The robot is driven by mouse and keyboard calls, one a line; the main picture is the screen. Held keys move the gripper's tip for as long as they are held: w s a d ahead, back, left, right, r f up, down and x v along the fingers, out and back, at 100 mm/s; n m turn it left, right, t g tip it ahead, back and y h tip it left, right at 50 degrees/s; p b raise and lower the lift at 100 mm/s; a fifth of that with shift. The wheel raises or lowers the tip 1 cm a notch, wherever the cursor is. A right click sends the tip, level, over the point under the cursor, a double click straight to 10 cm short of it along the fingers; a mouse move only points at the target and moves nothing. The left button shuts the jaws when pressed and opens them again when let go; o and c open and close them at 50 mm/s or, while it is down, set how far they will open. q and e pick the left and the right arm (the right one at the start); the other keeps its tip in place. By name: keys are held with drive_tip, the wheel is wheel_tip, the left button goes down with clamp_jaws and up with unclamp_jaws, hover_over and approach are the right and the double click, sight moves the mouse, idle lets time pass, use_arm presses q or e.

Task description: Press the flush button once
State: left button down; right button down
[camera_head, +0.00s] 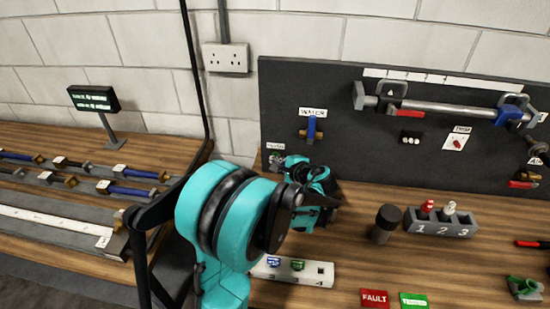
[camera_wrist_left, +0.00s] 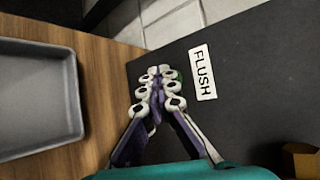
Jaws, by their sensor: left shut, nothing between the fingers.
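The flush label (camera_head: 275,146) is a small white plate at the lower left of the dark upright panel. It reads FLUSH in the left wrist view (camera_wrist_left: 202,73). A small green round part, which looks like the flush button (camera_wrist_left: 179,75), shows beside the label, mostly hidden behind my fingertips. My left gripper (camera_wrist_left: 157,88) is shut and empty, with its fingertips at the button. I cannot tell whether they touch it. In the head view my left gripper (camera_head: 283,162) is at the panel's lower left, partly hidden by my teal arm. My right gripper is not in view.
A blue-handled water valve (camera_head: 312,130) is on the panel near my wrist. A dark cylinder (camera_head: 385,223) and a numbered grey block (camera_head: 440,222) stand on the bench to the right. A white strip with coloured pieces (camera_head: 318,273) lies in front. A grey tray (camera_wrist_left: 35,97) is near.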

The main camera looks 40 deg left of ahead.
use_arm(q)
drive_tip(key=shift+s+d, duration=0.4)
drive_tip(key=shift+s, duration=0.35)
drive_tip(key=shift+s+d, duration=0.4)
drive_tip(key=shift+s, duration=0.35)
drive_tip(key=shift+s+d, duration=0.45)
drive_tip(key=shift+s, duration=0.25)
drive_tip(key=shift+s+d, duration=0.4)
drive_tip(key=shift+s, duration=0.35)
drive_tip(key=s+d+n+h, duration=0.1)
drive_tip(key=s+d+h, duration=0.1)
drive_tip(key=d, duration=0.2)
drive_tip(key=s+d+n+t+h, duration=0.1)
drive_tip(key=s+d+n+h, duration=0.1)
drive_tip(key=d, duration=0.2)
drive_tip(key=s+d+f+n+h, duration=0.1)
drive_tip(key=s+d+h, duration=0.2)
drive_tip(key=d, duration=0.1)
drive_tip(key=s+d+n+h, duration=0.1)
drive_tip(key=s+d, duration=0.1)
drive_tip(key=d, duration=0.1)
drive_tip(key=s+d+n+t+h, duration=0.1)
drive_tip(key=s+d+h, duration=0.1)
drive_tip(key=d, duration=0.2)
drive_tip(key=s+d+n+h, duration=0.1)
drive_tip(key=d+n+h, duration=0.1)
drive_tip(key=d, duration=0.1)
drive_tip(key=shift+s+d+r+t, duration=0.1)
drive_tip(key=shift+s+d+t, duration=0.1)
drive_tip(key=shift+s+t, duration=0.15)
